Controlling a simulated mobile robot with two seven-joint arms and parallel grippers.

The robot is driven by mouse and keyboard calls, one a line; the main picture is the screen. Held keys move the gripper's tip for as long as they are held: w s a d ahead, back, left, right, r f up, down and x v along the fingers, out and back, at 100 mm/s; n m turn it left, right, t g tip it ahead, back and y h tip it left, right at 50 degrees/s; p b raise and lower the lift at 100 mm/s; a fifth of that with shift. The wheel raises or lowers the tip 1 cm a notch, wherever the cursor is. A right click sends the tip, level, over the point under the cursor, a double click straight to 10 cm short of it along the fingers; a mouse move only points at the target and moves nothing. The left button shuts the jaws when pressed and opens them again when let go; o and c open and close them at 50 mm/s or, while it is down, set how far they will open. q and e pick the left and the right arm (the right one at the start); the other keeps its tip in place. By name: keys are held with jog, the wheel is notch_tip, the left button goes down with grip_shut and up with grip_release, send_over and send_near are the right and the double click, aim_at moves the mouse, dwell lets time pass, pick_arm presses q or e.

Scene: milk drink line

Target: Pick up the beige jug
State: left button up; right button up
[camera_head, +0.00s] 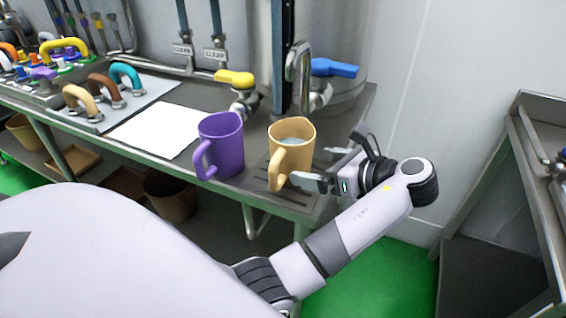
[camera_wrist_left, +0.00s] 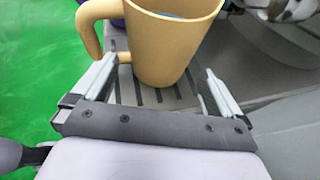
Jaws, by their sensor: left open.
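The beige jug (camera_head: 294,150) stands upright on a slotted drain grate at the front right of the counter, with some greyish liquid inside. Its handle points to the front left in the head view. My left gripper (camera_head: 322,172) is open at the jug's right side. In the left wrist view the jug (camera_wrist_left: 170,48) stands just beyond and partly between the two open fingers (camera_wrist_left: 162,80), its handle above the left finger. I cannot tell whether a finger touches it. My right gripper is in neither view.
A purple jug (camera_head: 222,147) stands close to the left of the beige one. Behind are a yellow-handled tap (camera_head: 234,78) and a blue-handled tap (camera_head: 334,68) with a curved spout. A white sheet (camera_head: 158,131) lies left. Another metal table (camera_head: 545,150) stands right.

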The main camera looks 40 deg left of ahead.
aim_at(294, 160)
pick_arm(q)
jog(key=x, duration=0.6)
jog(key=shift+a+r, duration=0.3)
jog(key=shift+a, duration=0.1)
jog(key=c, duration=1.3)
